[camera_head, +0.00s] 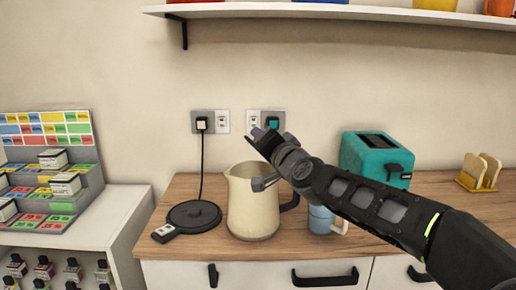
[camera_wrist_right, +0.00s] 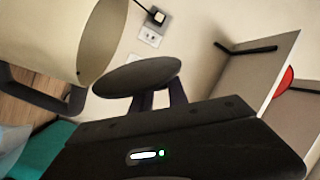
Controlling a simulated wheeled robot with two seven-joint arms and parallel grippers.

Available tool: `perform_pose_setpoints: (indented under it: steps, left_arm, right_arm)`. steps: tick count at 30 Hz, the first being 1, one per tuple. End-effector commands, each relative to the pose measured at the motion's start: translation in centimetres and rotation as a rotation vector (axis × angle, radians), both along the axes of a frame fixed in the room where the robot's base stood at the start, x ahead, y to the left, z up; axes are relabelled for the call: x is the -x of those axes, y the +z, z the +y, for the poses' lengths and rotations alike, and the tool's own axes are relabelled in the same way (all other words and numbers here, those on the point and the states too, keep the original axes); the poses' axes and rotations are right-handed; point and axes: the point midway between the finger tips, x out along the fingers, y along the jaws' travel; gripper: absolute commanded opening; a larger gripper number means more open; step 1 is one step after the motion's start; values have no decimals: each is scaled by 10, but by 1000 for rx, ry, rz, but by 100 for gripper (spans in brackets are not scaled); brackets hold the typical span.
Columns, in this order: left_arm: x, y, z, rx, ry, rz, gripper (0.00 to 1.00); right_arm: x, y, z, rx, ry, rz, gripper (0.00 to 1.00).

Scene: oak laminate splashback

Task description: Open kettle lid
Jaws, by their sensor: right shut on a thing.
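The cream kettle (camera_head: 252,212) stands upright on the wooden counter, its spout to the left and dark handle to the right. It fills the upper left of the wrist view (camera_wrist_right: 50,35), its mouth uncovered. My right gripper (camera_head: 260,137) is above the kettle's right side. In the wrist view my right gripper (camera_wrist_right: 158,97) is shut on a dark oval disc, which looks like the kettle lid (camera_wrist_right: 138,75). A gap shows between disc and rim there. In the head view the lid is mostly seen edge-on or hidden by the gripper. My left gripper is out of view.
The round black kettle base (camera_head: 194,215) is left of the kettle, its cord running to a wall socket. A blue mug (camera_head: 320,219) stands close on the right, below my arm. A teal toaster (camera_head: 372,158) and toast rack (camera_head: 479,172) are further right.

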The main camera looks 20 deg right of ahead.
Motion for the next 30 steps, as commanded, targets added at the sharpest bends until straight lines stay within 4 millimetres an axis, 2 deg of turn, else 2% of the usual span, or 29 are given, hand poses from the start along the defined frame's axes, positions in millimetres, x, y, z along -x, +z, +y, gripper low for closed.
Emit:
perform_pose_setpoints:
  steps: [9, 15, 30]
  left_arm:
    - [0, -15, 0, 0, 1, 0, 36]
    - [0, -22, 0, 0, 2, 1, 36]
    - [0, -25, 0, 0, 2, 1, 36]
  right_arm:
    - [-1, 4, -15, -275, -2, 25, 0]
    - [-2, 5, -23, -390, -1, 37, 0]
    - [-3, 6, -28, -462, -1, 45, 0]
